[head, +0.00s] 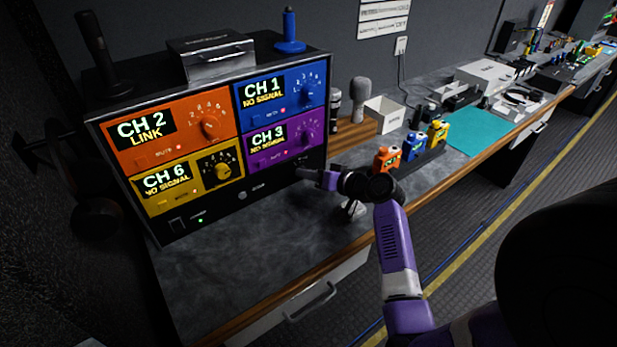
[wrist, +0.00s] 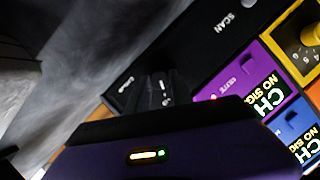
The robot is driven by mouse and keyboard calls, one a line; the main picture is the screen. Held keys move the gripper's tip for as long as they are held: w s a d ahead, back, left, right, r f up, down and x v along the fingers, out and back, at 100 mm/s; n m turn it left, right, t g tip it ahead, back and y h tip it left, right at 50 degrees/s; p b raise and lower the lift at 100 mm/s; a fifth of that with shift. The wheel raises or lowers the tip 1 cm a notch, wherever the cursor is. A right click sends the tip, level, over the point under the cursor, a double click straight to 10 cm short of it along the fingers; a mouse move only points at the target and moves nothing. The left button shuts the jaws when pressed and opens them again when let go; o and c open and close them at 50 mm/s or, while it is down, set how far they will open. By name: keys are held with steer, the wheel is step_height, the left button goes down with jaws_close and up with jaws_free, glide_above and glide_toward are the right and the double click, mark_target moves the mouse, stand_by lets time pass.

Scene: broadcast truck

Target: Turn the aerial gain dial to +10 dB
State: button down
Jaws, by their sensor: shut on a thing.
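My gripper (head: 308,174) is at the lower right corner of the receiver rack (head: 215,208), against its black bottom strip. In the wrist view its dark fingertips (wrist: 152,92) are shut on the aerial gain dial, which they and my gripper's body mostly hide. Small white marks and a bit of lettering show around the fingertips. I cannot read which value the dial points to. The SCAN label (wrist: 226,22) is on the same strip, away from my fingers.
Above the strip are orange CH 2, blue CH 1, yellow CH 6 and purple CH 3 modules (head: 284,144) with their own knobs. Orange, blue and yellow bottles (head: 412,146) stand right of my wrist. The grey counter (head: 240,262) in front of the rack is mostly clear.

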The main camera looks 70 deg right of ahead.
steer(key=shift+f+m+t, duration=0.1)
steer(key=shift+m+t, duration=0.2)
steer(key=shift+m, duration=0.3)
steer(key=shift+y+b, duration=0.3)
steer(key=c, duration=1.1)
jaws_free()
steer(key=shift+s, duration=0.1)
steer(key=b+v, duration=0.1)
steer(key=v, duration=0.6)
steer(key=shift+s+a, duration=0.1)
steer(key=shift+s, duration=0.25)
